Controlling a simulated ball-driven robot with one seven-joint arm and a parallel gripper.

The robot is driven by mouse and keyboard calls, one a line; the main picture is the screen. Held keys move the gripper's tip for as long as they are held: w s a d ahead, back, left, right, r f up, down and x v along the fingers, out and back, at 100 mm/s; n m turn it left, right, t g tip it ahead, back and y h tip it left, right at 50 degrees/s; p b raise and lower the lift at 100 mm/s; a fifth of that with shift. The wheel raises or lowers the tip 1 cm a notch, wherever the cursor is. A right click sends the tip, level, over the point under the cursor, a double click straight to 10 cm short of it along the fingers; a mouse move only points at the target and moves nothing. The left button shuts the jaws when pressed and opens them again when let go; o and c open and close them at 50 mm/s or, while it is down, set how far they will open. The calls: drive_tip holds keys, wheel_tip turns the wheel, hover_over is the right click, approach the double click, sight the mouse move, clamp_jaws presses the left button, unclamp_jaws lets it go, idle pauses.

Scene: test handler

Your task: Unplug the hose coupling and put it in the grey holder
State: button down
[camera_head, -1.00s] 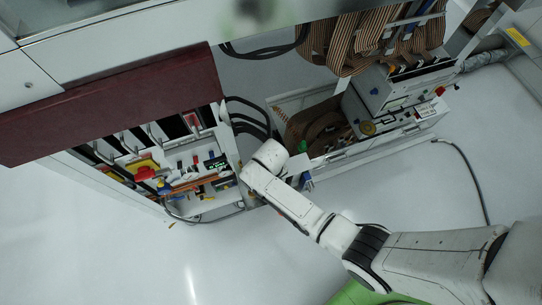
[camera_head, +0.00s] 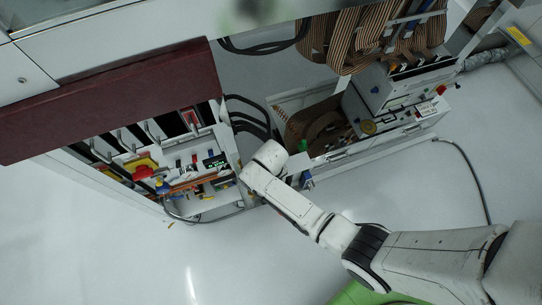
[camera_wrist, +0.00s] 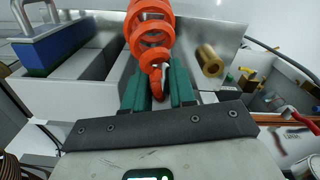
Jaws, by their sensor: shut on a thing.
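An orange coiled hose (camera_wrist: 150,22) fills the top middle of the wrist view. Its lower end runs down between the green fingers of my gripper (camera_wrist: 159,72). My gripper is shut on the hose coupling at that end; the coupling is mostly hidden between the fingers, and I cannot tell whether it is still plugged in. A grey holder with open compartments (camera_wrist: 82,72) stands to the left of the fingers. In the head view my own arm hides the gripper and the coupling.
A brass cylinder (camera_wrist: 209,60) is right of the fingers. Pliers with red handles (camera_wrist: 298,118) lie at far right. In the head view, a tool drawer (camera_head: 205,185) is left of my arm and an open cabinet (camera_head: 345,150) right.

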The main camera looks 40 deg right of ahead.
drive_tip(key=shift+f+b, duration=0.5)
drive_tip(key=shift+f, duration=0.2)
drive_tip(key=c, duration=0.8)
unclamp_jaws()
drive_tip(key=shift+c, duration=0.2)
drive_tip(key=shift+r, duration=0.1)
wheel_tip(320, 180, up, 11)
drive_tip(key=p, duration=0.2)
drive_tip(key=shift+p, duration=0.4)
drive_tip(key=s+d+r, duration=0.4)
drive_tip(key=s+r, duration=0.3)
drive_tip(key=s, duration=0.1)
drive_tip(key=s+d+r+t+p, duration=0.1)
drive_tip(key=s+d+r, duration=0.2)
drive_tip(key=s+r, duration=0.4)
drive_tip(key=shift+s+d, duration=0.4)
drive_tip(key=shift+s, duration=0.15)
